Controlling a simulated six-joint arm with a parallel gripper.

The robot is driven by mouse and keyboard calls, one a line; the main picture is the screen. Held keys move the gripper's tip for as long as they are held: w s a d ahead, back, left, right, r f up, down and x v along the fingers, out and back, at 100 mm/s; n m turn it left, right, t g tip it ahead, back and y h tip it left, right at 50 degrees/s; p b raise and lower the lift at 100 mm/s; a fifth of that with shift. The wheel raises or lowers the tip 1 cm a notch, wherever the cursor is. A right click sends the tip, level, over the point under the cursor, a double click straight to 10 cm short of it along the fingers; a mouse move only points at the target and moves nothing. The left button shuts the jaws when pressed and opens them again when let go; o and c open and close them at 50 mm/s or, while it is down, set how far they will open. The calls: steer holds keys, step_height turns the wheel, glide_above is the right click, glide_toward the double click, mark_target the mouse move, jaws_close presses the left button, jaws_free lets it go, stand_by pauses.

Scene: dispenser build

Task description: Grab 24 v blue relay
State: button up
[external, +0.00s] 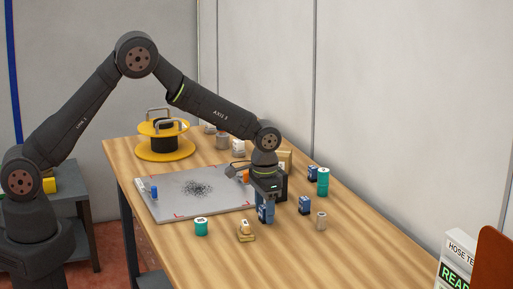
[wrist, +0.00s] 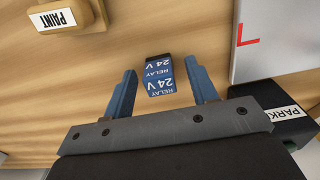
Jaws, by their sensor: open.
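The blue relay with white "24 V RELAY" lettering (wrist: 160,76) and a dark top stands on the wooden table in the wrist view. My gripper (wrist: 159,66) is open, with one blue finger on each side of the relay and visible gaps between. In the external view my gripper (external: 265,212) points down low over the table, beside the right corner of the grey plate. Its fingers and the relay there are hard to tell apart. Two other small blue blocks stand to the right, a nearer one (external: 305,205) and a farther one (external: 312,174); their labels are unreadable.
A block labelled "PAINT" (wrist: 58,18) is at the upper left of the wrist view; a black "PARK..." block (wrist: 270,120) is right of my gripper.

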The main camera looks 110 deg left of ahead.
steer(key=c, duration=1)
steer(key=shift+c, duration=0.2)
